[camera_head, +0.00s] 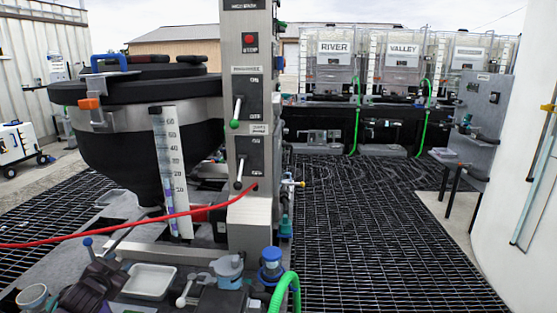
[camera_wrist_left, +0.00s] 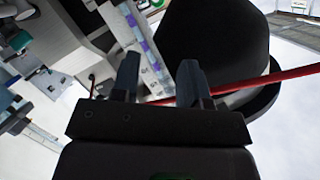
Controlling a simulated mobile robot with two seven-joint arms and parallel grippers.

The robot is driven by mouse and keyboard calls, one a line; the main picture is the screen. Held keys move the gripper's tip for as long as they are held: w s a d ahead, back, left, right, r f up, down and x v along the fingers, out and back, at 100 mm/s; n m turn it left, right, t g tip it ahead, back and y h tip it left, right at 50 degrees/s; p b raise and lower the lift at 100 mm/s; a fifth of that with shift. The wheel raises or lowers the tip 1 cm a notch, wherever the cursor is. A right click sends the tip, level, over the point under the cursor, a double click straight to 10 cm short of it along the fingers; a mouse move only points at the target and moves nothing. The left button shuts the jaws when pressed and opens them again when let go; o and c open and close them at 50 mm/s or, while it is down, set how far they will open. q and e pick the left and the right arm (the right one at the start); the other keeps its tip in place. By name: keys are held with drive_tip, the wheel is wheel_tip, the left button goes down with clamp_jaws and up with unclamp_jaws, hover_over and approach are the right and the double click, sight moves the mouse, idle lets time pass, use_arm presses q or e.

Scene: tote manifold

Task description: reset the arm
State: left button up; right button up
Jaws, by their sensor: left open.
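My left gripper (camera_head: 102,252) is low at the left of the head view, in front of the big dark tank (camera_head: 135,140). In the left wrist view my left gripper (camera_wrist_left: 160,82) has its two dark fingers apart, with no object held between them. A red hose (camera_head: 120,227) runs across the head view behind the gripper. The red hose (camera_wrist_left: 270,79) also crosses behind the fingers in the left wrist view; how near it is I cannot tell. My right gripper does not show.
A steel column (camera_head: 248,215) with levers stands beside the tank. A white tray (camera_head: 149,281) and several fittings lie in front. Clear totes (camera_head: 333,75) stand at the back. A grey panel stand (camera_head: 484,107) is at right. The dark grating (camera_head: 385,230) is open floor.

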use_arm(q)
drive_tip(key=s+d+f+n+g+h, duration=0.1)
drive_tip(key=s+d+f, duration=0.3)
drive_tip(key=s+f, duration=0.4)
drive_tip(key=s+d+f+g, duration=0.1)
drive_tip(key=s+d+f, duration=0.4)
drive_tip(key=s, duration=0.5)
drive_tip(key=s+d+f+n+g, duration=0.1)
drive_tip(key=s+d+f+n, duration=0.1)
drive_tip(key=s, duration=0.8)
drive_tip(key=s+d+f+n+g, duration=0.1)
drive_tip(key=s+d, duration=0.3)
drive_tip(key=s, duration=0.7)
drive_tip(key=shift+d+f+n, duration=0.35)
drive_tip(key=shift+n, duration=0.15)
